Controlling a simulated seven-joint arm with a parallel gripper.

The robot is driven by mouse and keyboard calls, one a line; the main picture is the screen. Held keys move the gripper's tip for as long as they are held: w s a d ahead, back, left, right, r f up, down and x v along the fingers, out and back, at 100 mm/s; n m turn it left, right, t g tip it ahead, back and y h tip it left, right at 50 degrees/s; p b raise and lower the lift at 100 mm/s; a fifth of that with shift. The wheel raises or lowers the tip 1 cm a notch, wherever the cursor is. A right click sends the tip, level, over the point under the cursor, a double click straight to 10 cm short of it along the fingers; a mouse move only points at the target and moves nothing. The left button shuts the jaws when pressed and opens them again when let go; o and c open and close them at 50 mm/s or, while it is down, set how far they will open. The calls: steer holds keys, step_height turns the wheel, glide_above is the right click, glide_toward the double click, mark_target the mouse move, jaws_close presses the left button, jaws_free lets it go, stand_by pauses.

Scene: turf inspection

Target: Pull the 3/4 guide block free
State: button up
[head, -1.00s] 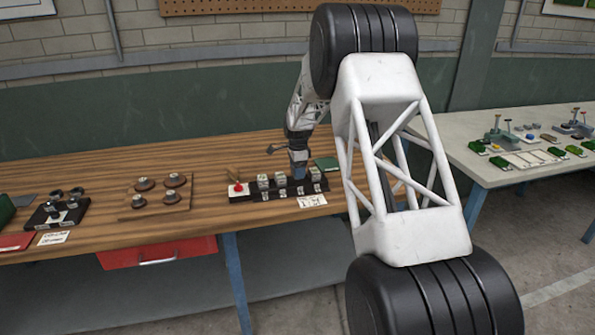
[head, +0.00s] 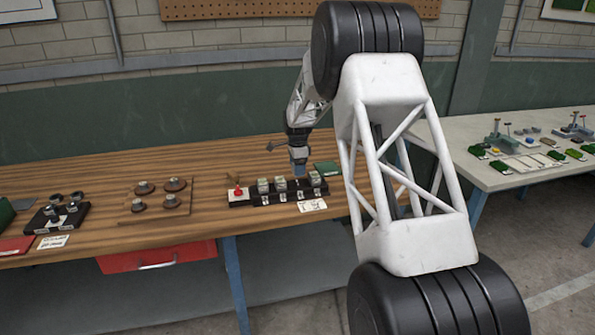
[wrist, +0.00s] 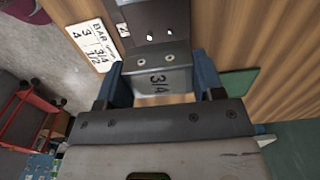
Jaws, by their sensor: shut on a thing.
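The grey 3/4 guide block (wrist: 160,82), stamped with its size, sits between the two blue fingers of my gripper (wrist: 160,88) in the wrist view. The fingers are shut on its sides. A dark strip of the rack (wrist: 150,22) with two bright spots shows just beyond it. In the head view my gripper (head: 299,172) points down at the dark rack (head: 290,198). The held block is too small to make out there. Other grey blocks (head: 263,186) stand on the rack to either side. Whether the held block still touches the rack I cannot tell.
A printed card (head: 312,206) lies in front of the rack; a red knob (head: 238,190) is at its left end. A green book (head: 327,168) lies behind right. A wooden board with round parts (head: 127,214) lies left. Bare tabletop shows between board and rack.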

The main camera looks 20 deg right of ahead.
steer(key=shift+r, duration=1.1)
